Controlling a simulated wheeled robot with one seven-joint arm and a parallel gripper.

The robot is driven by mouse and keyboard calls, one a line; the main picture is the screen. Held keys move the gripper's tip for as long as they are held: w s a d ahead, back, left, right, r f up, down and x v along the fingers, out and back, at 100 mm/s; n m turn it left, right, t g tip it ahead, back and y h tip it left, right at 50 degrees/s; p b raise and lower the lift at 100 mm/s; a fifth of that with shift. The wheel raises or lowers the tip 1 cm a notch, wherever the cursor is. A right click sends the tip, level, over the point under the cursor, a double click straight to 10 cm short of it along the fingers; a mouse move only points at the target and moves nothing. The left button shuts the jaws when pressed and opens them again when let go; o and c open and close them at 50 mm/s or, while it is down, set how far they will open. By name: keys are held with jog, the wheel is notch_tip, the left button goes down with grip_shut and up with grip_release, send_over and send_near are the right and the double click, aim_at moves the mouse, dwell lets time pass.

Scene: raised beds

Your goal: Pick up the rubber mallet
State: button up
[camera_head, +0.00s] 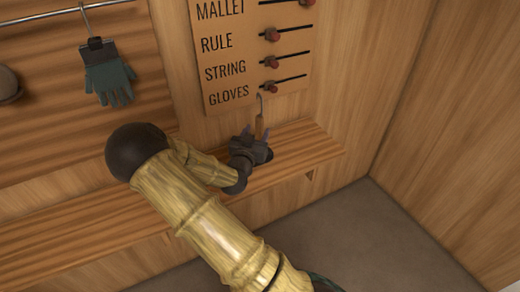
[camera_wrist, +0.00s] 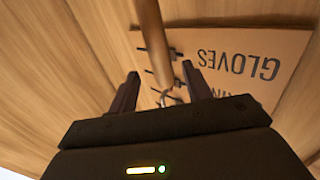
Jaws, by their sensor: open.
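A slim wooden handle (camera_head: 259,125) hangs upright from a small metal hook (camera_head: 260,103) below the word GLOVES on the board. It also shows in the wrist view (camera_wrist: 153,35), running up out of the top edge. It may be the mallet's handle; no mallet head shows on it, as its lower end is hidden or out of view. My gripper (camera_head: 257,134) is open, above the wooden shelf. In the wrist view my fingertips (camera_wrist: 160,72) stand on either side of the handle's line. I cannot tell whether the handle is fully between them in depth.
The label board (camera_head: 225,80) has several sliders with red-brown knobs. A teal glove (camera_head: 107,80) hangs from a metal rail (camera_head: 60,14) at the left. A round brownish thing (camera_head: 8,84) is cut off at the left edge. The shelf (camera_head: 305,147) looks bare at right.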

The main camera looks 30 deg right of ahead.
aim_at(258, 127)
jog(key=p+x, duration=0.1)
jog(key=x, duration=0.3)
jog(key=shift+w+d, duration=0.15)
jog(key=shift+w, duration=0.15)
grip_shut()
